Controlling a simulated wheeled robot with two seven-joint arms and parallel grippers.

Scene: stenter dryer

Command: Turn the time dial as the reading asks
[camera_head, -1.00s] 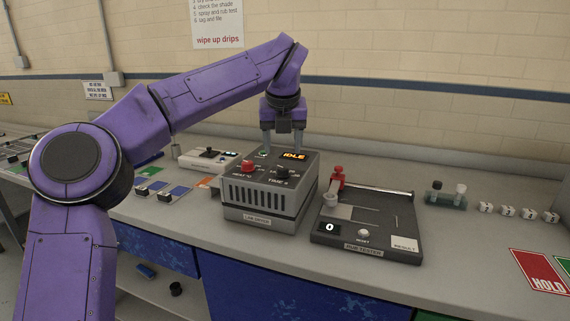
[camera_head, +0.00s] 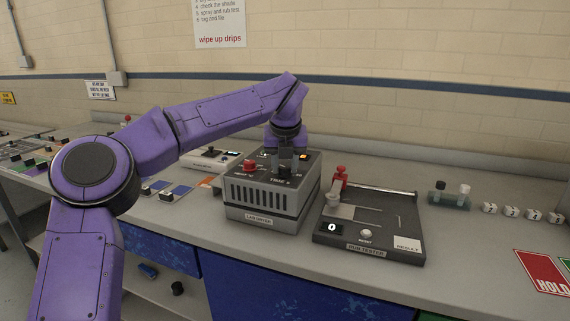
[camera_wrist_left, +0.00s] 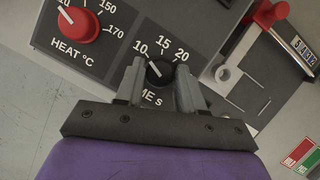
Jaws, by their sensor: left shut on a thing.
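The lab dryer (camera_head: 262,203) is a grey box on the bench, with a sloped dark top panel. Its black time dial (camera_wrist_left: 160,73) sits under the marks 10, 15 and 20 in the left wrist view. The dial's white line points up-left, toward the 10. My left gripper (camera_wrist_left: 158,85) is shut on the dial, one finger on each side; in the head view my left gripper (camera_head: 285,169) comes down onto the panel from above. The red heat dial (camera_wrist_left: 78,25) is left of it. My arm hides most of the dryer's lit display (camera_head: 304,156). My right gripper is out of view.
The rub tester (camera_head: 368,228) with its red-knobbed arm stands close to the dryer's right, its counter showing 0. A white device (camera_head: 210,157) sits behind left. Small white numbered blocks (camera_head: 508,211) and a red HOLD card (camera_head: 545,272) lie farther right. Bare bench lies in front.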

